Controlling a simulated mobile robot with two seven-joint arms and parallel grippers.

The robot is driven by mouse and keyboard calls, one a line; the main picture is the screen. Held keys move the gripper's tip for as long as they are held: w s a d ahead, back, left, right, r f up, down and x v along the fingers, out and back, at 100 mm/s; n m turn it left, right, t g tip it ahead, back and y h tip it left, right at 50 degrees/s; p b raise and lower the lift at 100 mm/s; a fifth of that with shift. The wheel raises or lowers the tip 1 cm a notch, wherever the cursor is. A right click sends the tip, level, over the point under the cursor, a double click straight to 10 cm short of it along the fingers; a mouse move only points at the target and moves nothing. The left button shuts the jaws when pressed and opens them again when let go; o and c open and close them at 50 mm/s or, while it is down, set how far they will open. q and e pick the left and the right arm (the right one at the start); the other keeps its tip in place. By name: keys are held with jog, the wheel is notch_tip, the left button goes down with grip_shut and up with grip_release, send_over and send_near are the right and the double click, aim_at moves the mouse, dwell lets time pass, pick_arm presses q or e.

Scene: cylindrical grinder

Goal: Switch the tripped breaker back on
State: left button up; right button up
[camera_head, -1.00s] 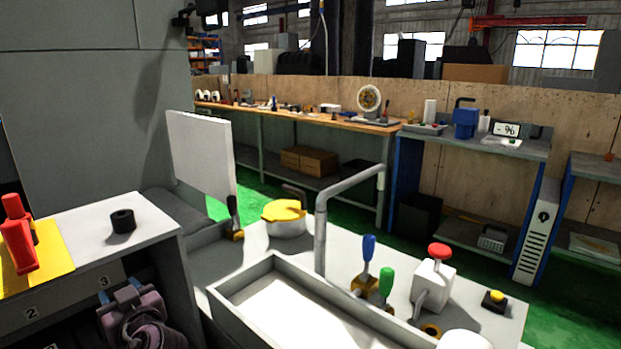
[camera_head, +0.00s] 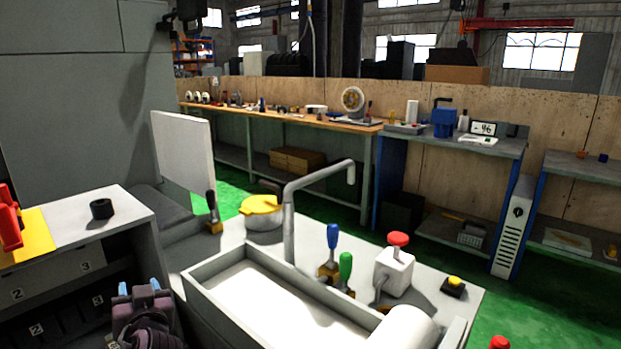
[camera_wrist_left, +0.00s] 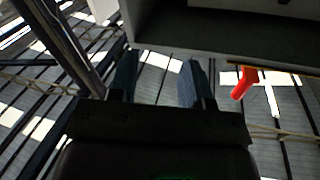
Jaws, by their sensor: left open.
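No breaker can be made out for certain in either view. My left gripper (camera_head: 138,288) is at the lower left of the head view, in front of the grey cabinet (camera_head: 140,225) with number labels 2 and 3. Its two blue fingers are apart with nothing between them; they also show in the left wrist view (camera_wrist_left: 158,75), below a dark overhanging edge. A red lever-like part (camera_head: 9,220) on a yellow plate (camera_head: 38,233) sits on the cabinet top at the far left. A red part (camera_wrist_left: 243,83) shows right of the fingers in the wrist view. My right gripper is not in view.
The machine top to the right holds a trough (camera_head: 215,305), a bent pipe (camera_head: 289,225), blue and green levers, a red-knobbed box (camera_head: 394,270) and a yellow button (camera_head: 454,283).

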pick_arm(q)
jog(key=s+d+f+m+t+h+p, duration=0.1)
jog(key=s+d+f+m+h+p, duration=0.2)
jog(key=s+d+f+m+h, duration=0.55)
jog(key=s+a+f+n+g+p, duration=0.1)
jog(key=s+f, duration=0.2)
jog(key=s, duration=0.6)
jog(key=s+a+f+n+g+h+p, duration=0.1)
jog(key=s+f, duration=0.3)
jog(key=s, duration=0.5)
jog(key=s+a+f+n+g+p, duration=0.1)
jog(key=s+f, duration=0.3)
jog(key=s, duration=0.5)
jog(key=shift+g+h+p, duration=0.35)
jog(key=shift+g+p, duration=0.35)
jog(key=shift+g, duration=0.1)
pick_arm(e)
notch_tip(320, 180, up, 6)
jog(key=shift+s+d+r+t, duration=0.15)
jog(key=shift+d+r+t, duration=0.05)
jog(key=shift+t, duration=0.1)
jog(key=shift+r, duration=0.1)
pick_arm(q)
jog(key=shift+s, duration=0.1)
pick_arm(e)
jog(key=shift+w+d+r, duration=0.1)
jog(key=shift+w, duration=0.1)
